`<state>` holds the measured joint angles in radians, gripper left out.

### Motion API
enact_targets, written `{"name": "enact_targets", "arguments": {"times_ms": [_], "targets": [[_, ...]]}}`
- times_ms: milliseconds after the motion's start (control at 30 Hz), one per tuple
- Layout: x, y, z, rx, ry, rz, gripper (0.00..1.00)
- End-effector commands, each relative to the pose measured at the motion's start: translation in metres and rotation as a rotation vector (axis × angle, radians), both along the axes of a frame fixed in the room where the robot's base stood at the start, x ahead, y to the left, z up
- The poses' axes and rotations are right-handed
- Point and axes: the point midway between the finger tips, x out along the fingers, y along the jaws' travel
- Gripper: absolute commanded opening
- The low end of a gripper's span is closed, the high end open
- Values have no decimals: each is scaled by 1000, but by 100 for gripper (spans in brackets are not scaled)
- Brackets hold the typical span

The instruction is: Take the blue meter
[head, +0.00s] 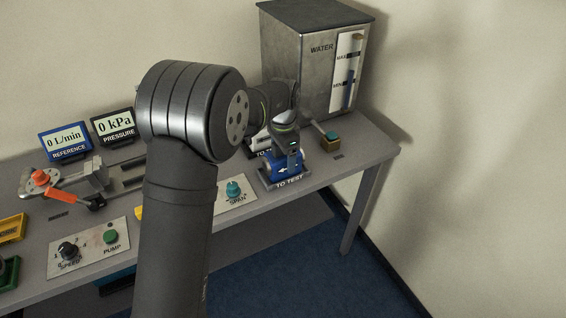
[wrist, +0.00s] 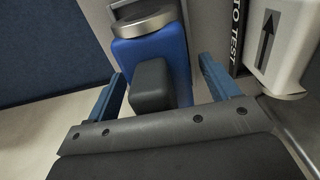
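The blue meter (head: 280,170) sits on the right part of the table behind a "TO TEST" label, with a white arrow on its front. In the wrist view, its blue body (wrist: 150,55) has a round metal end and a dark block on its near side. My gripper (wrist: 162,70) is open, with one blue finger on each side of the meter and a visible gap at each side. In the head view, the wrist is right above the meter and hides its top.
A white meter (wrist: 283,40) with a black arrow stands close to the right finger in the wrist view. The steel water tank (head: 305,60) stands behind.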

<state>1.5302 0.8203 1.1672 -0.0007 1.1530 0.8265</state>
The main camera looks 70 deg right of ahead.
Motion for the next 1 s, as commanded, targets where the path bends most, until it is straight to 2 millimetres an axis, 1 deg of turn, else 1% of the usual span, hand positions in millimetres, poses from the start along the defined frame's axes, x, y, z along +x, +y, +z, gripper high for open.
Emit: {"name": "enact_targets", "arguments": {"times_ms": [33,167,200,267,300,367,400,633,767,867,1000], "targets": [[0,0,0,0,0,0,70],[0,0,0,0,0,0,44],[0,0,0,0,0,0,37],[0,0,0,0,0,0,25],[0,0,0,0,0,0,17],[0,0,0,0,0,0,5],[0,-1,2,-3,0,0,2],[0,-1,3,-3,0,0,2],[0,-1,7,-4,-1,0,2],[0,-1,14,-4,-1,0,2],[0,-1,29,-4,0,0,2]]}}
